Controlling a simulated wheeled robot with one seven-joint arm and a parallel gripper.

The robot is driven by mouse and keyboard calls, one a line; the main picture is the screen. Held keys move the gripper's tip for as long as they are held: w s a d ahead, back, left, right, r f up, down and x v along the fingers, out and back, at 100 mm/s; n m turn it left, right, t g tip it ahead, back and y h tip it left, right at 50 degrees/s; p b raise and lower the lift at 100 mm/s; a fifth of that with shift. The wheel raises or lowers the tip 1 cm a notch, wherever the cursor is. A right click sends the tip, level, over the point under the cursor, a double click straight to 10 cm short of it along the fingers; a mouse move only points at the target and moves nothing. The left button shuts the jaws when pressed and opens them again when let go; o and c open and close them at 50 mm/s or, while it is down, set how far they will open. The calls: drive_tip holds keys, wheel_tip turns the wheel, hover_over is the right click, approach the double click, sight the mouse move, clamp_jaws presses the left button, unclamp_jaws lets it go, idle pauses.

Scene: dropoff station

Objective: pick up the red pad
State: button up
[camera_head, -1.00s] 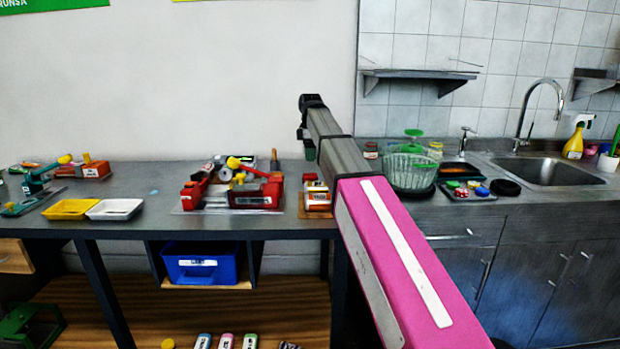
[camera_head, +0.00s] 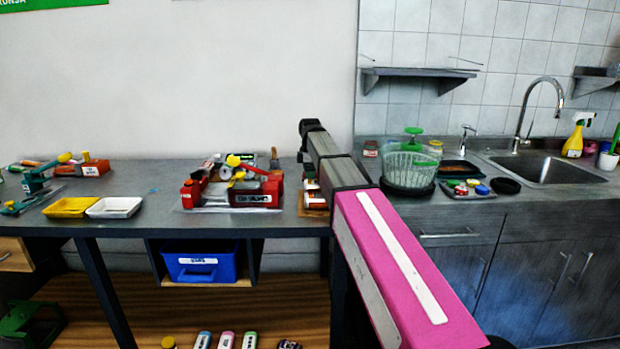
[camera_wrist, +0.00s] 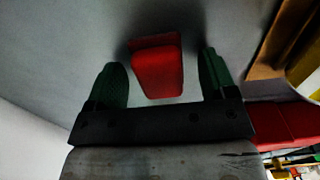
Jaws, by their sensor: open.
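In the wrist view a red pad (camera_wrist: 158,70), block-shaped, lies on the grey table top between the two green fingers of my gripper (camera_wrist: 165,78). The gripper is open, with a visible gap between the pad and each finger. I cannot tell how far above the table the fingertips are. In the head view my arm hides the pad, and the gripper's fingers are not clearly seen at the arm's dark far end.
A red machine (camera_head: 232,188) stands left of my arm; its red part (camera_wrist: 285,122) shows at the wrist view's right. A wooden tray (camera_head: 315,205) sits beside the arm. Yellow (camera_head: 70,208) and white trays (camera_head: 114,208) lie left.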

drive_tip(key=c, duration=1)
drive_tip(key=shift+r, duration=0.15)
wheel_tip(320, 180, up, 4)
drive_tip(key=shift+w+f, duration=0.1)
drive_tip(key=s+a+r, duration=0.2)
drive_tip(key=a+r, duration=0.5)
drive_tip(key=a, duration=0.4)
drive_tip(key=shift+a, duration=0.3)
drive_tip(key=shift+o, duration=1.2)
drive_tip(key=shift+c, duration=0.9)
